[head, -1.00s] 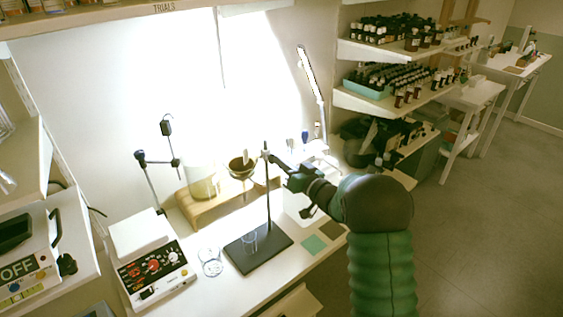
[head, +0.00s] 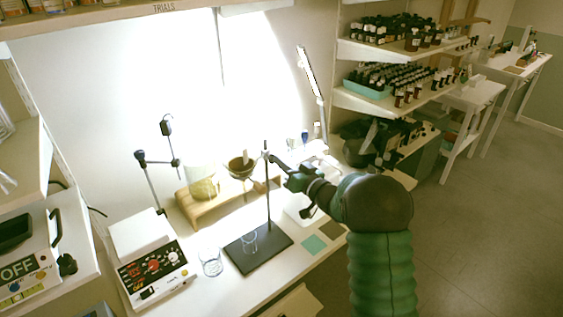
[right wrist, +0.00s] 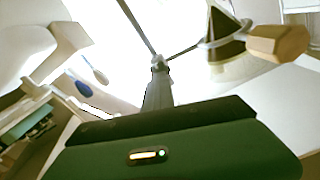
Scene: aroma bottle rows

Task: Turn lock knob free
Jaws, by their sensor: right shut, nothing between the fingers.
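A metal stand has a thin upright rod (head: 267,205) on a dark base plate (head: 258,248). A dark funnel (head: 240,167) is held beside the rod, to its left in the head view. In the right wrist view the funnel (right wrist: 226,38) hangs in a ring, and a clamp joint (right wrist: 158,65) sits on the rod just beyond my fingertips. I cannot make out the lock knob clearly at this joint. My right gripper (head: 273,160) is shut and empty, close to the upper rod; its fingers (right wrist: 158,82) point at the joint. Contact is unclear. My left gripper is out of view.
A small glass beaker (head: 249,240) stands on the base plate, another glass (head: 210,262) beside it. A wooden riser (head: 192,208) carries a beaker with yellowish contents. A control box (head: 150,272) stands left. Bottle shelves (head: 385,97) are behind at right.

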